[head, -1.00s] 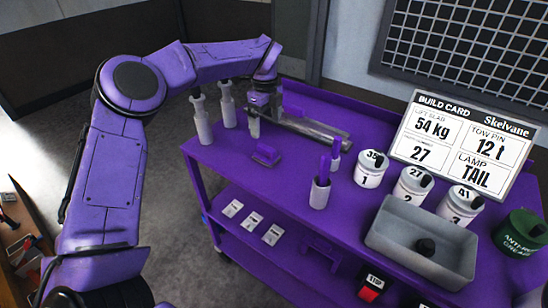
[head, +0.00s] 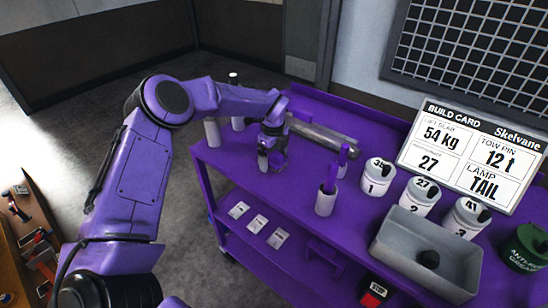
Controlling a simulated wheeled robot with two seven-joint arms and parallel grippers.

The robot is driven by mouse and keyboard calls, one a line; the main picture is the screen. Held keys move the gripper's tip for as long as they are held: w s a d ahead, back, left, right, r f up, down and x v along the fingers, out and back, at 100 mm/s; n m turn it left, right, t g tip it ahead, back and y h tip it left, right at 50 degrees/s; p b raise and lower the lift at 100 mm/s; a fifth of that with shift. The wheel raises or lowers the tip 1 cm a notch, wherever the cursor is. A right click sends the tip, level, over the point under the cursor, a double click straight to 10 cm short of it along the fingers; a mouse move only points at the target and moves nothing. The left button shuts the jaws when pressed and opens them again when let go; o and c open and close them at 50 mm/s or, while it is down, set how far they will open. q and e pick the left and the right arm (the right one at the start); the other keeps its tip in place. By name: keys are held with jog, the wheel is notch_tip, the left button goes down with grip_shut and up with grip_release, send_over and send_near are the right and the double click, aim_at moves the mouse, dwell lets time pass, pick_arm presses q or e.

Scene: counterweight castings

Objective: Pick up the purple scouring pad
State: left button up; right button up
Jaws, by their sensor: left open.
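The purple scouring pad lay on the purple cart top (head: 222,157) near its left end. My left gripper (head: 272,163) now covers that spot, pointing down close to the cart top. The jaws are open. The pad is purple like the cart and my arm, and I cannot make it out clearly behind or between the fingers. I cannot tell whether the fingers touch it. My right gripper is not in view.
A grey cylinder (head: 325,137) lies just behind my gripper. Pale bottles (head: 212,132) stand to its left.

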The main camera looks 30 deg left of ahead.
pick_arm(q)
jog(key=c, duration=1.2)
jog(key=shift+r, duration=0.15)
jog(key=shift+r, duration=0.25)
jog(key=r, duration=0.1)
jog(key=r+b, duration=0.1)
jog(key=shift+s+r, duration=0.2)
jog(key=shift+r, duration=0.2)
jog(key=s+r+b, duration=0.1)
jog(key=s+r, duration=0.2)
jog(key=s, duration=0.1)
jog(key=s+d+r+b, duration=0.1)
jog(key=s+r+b, duration=0.1)
jog(key=s, duration=0.3)
jog(key=s+r+b, duration=0.2)
jog(key=s+r, duration=0.2)
jog(key=shift+s+d+r, duration=0.25)
jog(key=shift+s+d, duration=0.05)
jog(key=shift+d, duration=0.05)
